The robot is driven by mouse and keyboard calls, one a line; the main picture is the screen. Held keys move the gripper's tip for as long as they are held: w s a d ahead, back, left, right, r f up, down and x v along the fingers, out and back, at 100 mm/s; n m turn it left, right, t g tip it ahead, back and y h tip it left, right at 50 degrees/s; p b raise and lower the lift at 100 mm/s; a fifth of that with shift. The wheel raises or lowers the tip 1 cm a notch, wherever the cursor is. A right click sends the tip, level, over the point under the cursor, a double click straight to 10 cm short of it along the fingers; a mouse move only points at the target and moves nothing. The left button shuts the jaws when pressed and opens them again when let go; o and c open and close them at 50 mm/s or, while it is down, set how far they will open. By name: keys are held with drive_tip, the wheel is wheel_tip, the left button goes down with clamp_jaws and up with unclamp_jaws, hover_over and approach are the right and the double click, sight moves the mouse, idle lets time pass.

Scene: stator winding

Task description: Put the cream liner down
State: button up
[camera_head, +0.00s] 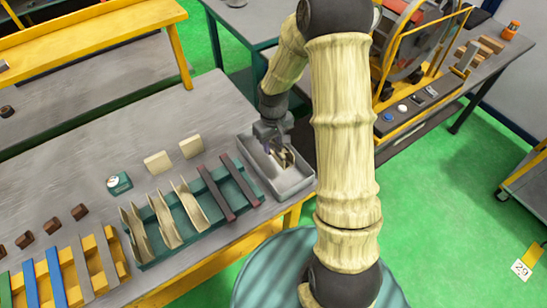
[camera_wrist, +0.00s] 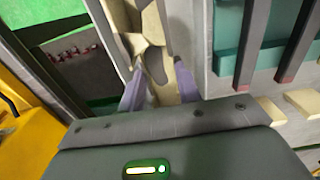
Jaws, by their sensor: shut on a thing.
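My gripper (camera_head: 275,149) is over the grey tray (camera_head: 300,187) at the right end of the workbench. In the wrist view, my gripper (camera_wrist: 160,76) has its two pale fingers closed on a cream liner (camera_wrist: 157,66). The held liner (camera_head: 287,158) shows only in part in the head view, low inside the tray walls. I cannot tell whether it touches the tray floor. More cream liners (camera_head: 163,219) stand on edge in the green rack (camera_head: 206,214), left of the tray.
Two dark bars (camera_head: 215,192) lie across the rack's right part, close to the tray. Two cream blocks (camera_head: 157,161) and a small green gauge (camera_head: 119,183) sit behind the rack. A yellow rack with blue and grey bars (camera_head: 53,273) is at the lower left.

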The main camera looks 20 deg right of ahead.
sight(273, 148)
wheel_tip(273, 148, down, 3)
drive_tip(key=shift+w+f, duration=0.1)
drive_tip(key=shift+f, duration=0.05)
drive_tip(key=shift+f+p, duration=0.4)
drive_tip(key=shift+f, duration=1.65)
drive_tip(key=shift+f, duration=0.15)
drive_tip(key=o, duration=0.8)
drive_tip(key=shift+c, duration=0.2)
